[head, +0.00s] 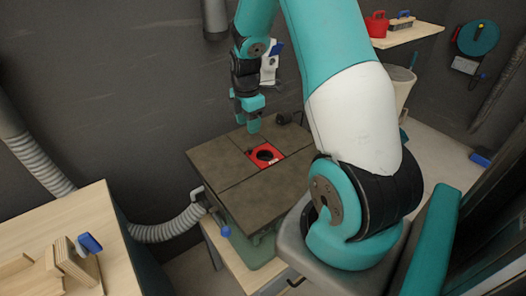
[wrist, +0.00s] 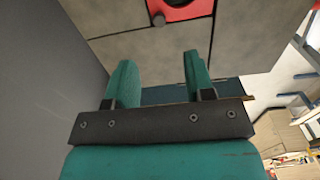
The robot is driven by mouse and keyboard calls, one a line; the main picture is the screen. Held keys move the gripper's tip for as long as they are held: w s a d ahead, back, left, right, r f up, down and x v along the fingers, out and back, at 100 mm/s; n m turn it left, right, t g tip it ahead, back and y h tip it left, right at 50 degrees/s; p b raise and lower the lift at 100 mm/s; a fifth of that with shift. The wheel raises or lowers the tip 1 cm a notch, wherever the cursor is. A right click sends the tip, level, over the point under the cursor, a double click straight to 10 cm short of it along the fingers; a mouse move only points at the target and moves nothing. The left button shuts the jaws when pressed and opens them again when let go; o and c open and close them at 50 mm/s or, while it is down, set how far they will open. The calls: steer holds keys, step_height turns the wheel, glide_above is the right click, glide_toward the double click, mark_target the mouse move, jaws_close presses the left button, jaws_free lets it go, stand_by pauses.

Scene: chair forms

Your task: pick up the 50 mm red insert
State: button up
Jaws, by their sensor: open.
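The red insert (head: 278,163) is a flat red plate with a dark round hole, set in the grey machine table in the head view.
The machine table (head: 225,160) has bare grey surface around the insert. A small dark part (head: 284,118) stands at its back edge. A wooden bench (head: 110,225) with a blue-handled wooden item (head: 80,258) is at the left. A ribbed grey hose (head: 170,230) runs to the machine.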

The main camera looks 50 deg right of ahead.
steer(key=p, duration=0.1)
glide_above(250, 148)
steer(key=f, duration=0.5)
steer(key=shift+a, duration=0.2)
steer(key=shift+d+f+p, duration=0.1)
steer(key=shift+f+p, duration=1.35)
steer(key=shift+f, duration=1.15)
jaws_close()
